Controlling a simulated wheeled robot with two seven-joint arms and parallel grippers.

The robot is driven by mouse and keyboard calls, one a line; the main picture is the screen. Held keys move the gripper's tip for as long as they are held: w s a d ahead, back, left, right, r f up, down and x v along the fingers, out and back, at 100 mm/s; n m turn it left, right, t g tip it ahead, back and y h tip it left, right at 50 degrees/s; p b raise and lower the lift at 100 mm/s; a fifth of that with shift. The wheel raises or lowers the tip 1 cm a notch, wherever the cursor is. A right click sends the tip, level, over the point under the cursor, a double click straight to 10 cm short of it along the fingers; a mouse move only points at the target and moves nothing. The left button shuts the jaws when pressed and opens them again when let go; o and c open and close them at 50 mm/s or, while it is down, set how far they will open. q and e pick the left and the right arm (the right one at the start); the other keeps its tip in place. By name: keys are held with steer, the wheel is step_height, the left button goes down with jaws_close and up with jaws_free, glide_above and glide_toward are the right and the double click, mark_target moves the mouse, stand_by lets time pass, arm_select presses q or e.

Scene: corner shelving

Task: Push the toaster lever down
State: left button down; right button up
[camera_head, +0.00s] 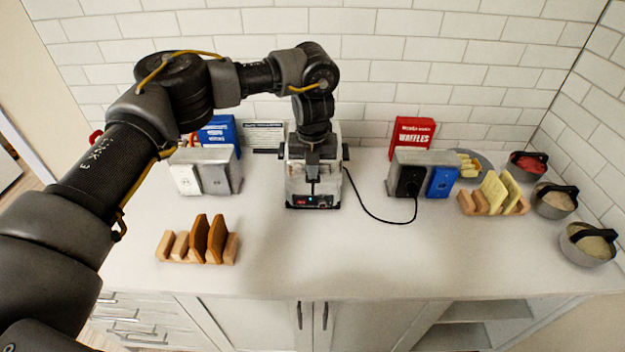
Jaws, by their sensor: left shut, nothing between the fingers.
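The toaster (297,186) stands upright near the back of the white counter, with a dark panel and small lights low on its front. My left arm reaches across from the left, and my left gripper (313,176) points down at the toaster's front face. The gripper is shut with nothing in it. It overlaps the upper front of the toaster, so I cannot tell whether it touches. The lever is hidden or too small to make out behind the gripper. My right gripper is not in view.
Metal outlet boxes stand left (186,180) and right (440,182) of the toaster. A black cord (372,214) runs from the toaster to the right box. The counter's front middle is clear.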

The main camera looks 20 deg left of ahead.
arm_select(q)
steer(key=s+f+b, duration=0.1)
steer(key=s+f, duration=0.2)
steer(key=f, duration=0.2)
steer(key=shift+d, duration=0.35)
stand_by(0.6)
steer(key=shift+f, duration=0.1)
steer(key=shift+w, duration=0.1)
step_height(320, 180, up, 11)
steer(key=s+b, duration=0.1)
steer(key=b, duration=0.1)
steer(key=shift+b, duration=0.3)
steer(key=shift+s+d+f, duration=0.1)
steer(key=shift+f, duration=0.05)
